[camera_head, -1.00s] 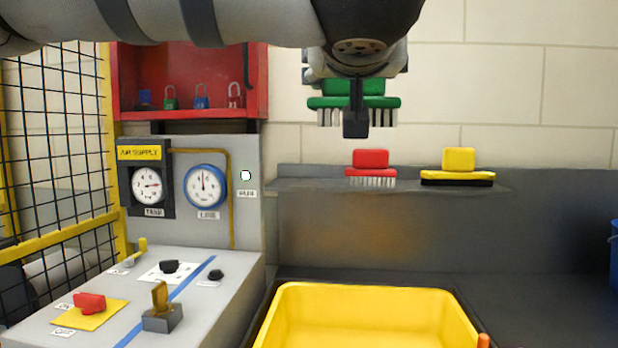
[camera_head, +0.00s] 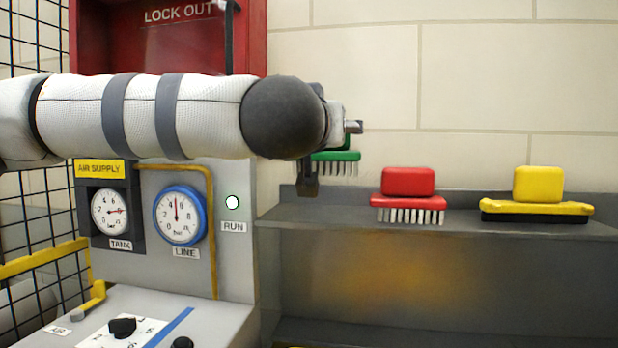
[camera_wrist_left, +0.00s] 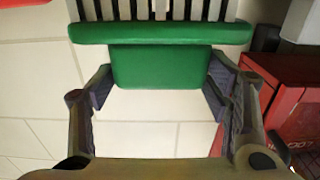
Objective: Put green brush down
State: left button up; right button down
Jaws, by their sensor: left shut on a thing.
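The green brush (camera_head: 335,156) is held by my left gripper (camera_head: 311,180), bristles down, above the left end of the grey shelf (camera_head: 340,215). Much of it is hidden behind my arm and gripper in the head view. In the left wrist view the green brush (camera_wrist_left: 155,65) shows its green block between the two fingers, with white bristles at the top edge. A gap shows between its bristles and the shelf. My right gripper is in neither view.
A red brush (camera_head: 408,190) and a yellow brush (camera_head: 536,190) stand on the shelf to the right. The shelf left of the red brush looks clear. The gauge panel (camera_head: 228,260) and red lockout cabinet (camera_head: 245,45) are at the left.

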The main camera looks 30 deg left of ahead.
pick_arm(q)
jog(key=a+f, duration=0.1)
jog(key=f, duration=0.1)
jog(key=w+a+f, duration=0.1)
jog(key=f, duration=0.1)
jog(key=shift+w+a, duration=0.15)
jog(key=shift+a, duration=0.25)
notch_tip(320, 180, down, 3)
jog(key=shift+w+a+f, duration=0.1)
jog(key=shift+a+f, duration=0.05)
jog(key=o, duration=1.2)
jog(key=v, duration=1.2)
